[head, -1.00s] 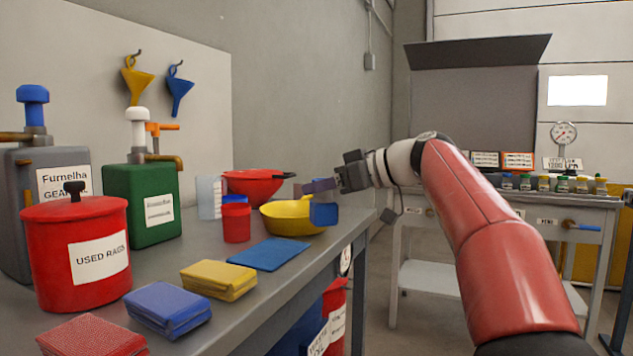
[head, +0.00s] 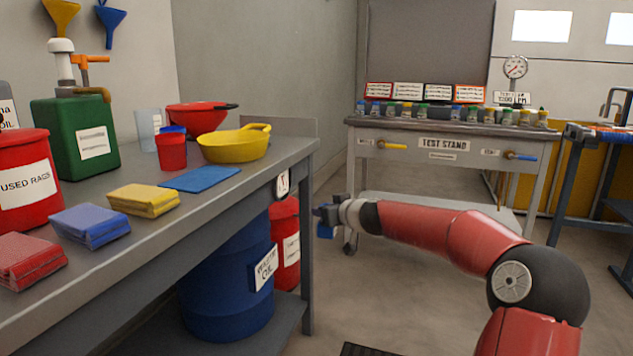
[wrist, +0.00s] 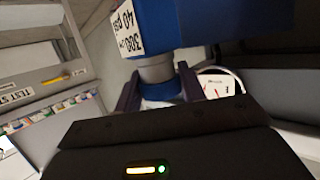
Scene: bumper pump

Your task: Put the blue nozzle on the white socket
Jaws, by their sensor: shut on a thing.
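My gripper (head: 328,213) is low in the aisle, just right of the grey bench and left of the test stand. It is shut on a blue nozzle (head: 325,231). In the wrist view the nozzle (wrist: 190,22) is a thick blue body with a grey collar and a white label reading 40 psi. The two fingers of my gripper (wrist: 158,88) stand on either side of its collar. The nozzle's far end is cut off by the frame edge. I cannot pick out the white socket in either view.
The grey bench (head: 240,205) carries a yellow pan (head: 235,145), a red cup (head: 171,151) and cloths. A blue drum (head: 228,285) and a red canister (head: 285,243) stand beneath. The test stand (head: 440,125) holds several small bottles. Open floor lies between.

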